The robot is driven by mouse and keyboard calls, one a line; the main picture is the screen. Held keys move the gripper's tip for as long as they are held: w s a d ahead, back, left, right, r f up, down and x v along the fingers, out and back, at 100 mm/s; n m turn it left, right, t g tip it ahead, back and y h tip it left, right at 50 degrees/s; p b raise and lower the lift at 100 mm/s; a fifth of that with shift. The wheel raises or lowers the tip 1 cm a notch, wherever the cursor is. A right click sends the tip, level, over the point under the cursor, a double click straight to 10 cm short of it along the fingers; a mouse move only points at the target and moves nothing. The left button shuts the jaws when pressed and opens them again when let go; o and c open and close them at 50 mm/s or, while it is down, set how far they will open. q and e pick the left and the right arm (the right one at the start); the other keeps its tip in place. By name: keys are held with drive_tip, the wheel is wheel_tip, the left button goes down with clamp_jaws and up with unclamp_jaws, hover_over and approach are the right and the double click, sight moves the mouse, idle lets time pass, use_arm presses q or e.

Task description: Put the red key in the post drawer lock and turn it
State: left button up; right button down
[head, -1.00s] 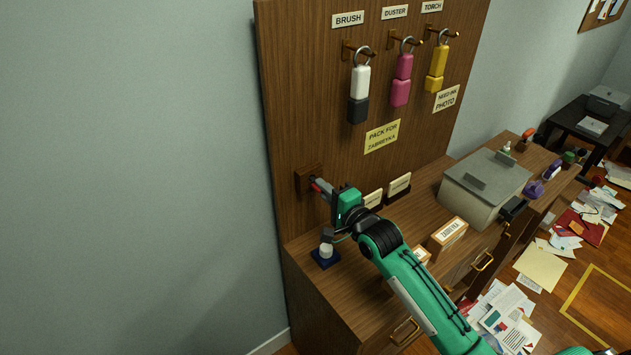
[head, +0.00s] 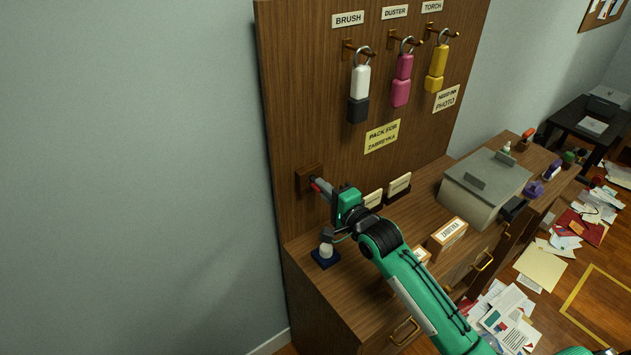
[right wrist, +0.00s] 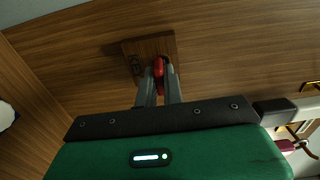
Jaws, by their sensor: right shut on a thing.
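The red key (head: 315,185) is at a small dark wooden block (head: 305,178) on the upright wooden board. In the right wrist view the red key (right wrist: 158,68) shows between my fingertips in front of the block (right wrist: 136,56), which bears partly readable lettering. My right gripper (head: 321,189) is shut on the red key, close to the board. The key's far end is hidden, so I cannot tell how it sits in the block. The post drawer lock cannot be made out. Drawers with brass handles (head: 483,261) are below the desktop. My left gripper is out of view.
Labelled boxes (head: 447,236) and a grey machine (head: 485,188) stand along the desktop. White (head: 359,92), pink (head: 402,80) and yellow (head: 438,68) tools hang above. Papers litter the floor.

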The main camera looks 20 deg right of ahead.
idle(0.3)
drive_tip(key=p+v, duration=0.2)
drive_tip(key=v, duration=0.2)
idle(0.4)
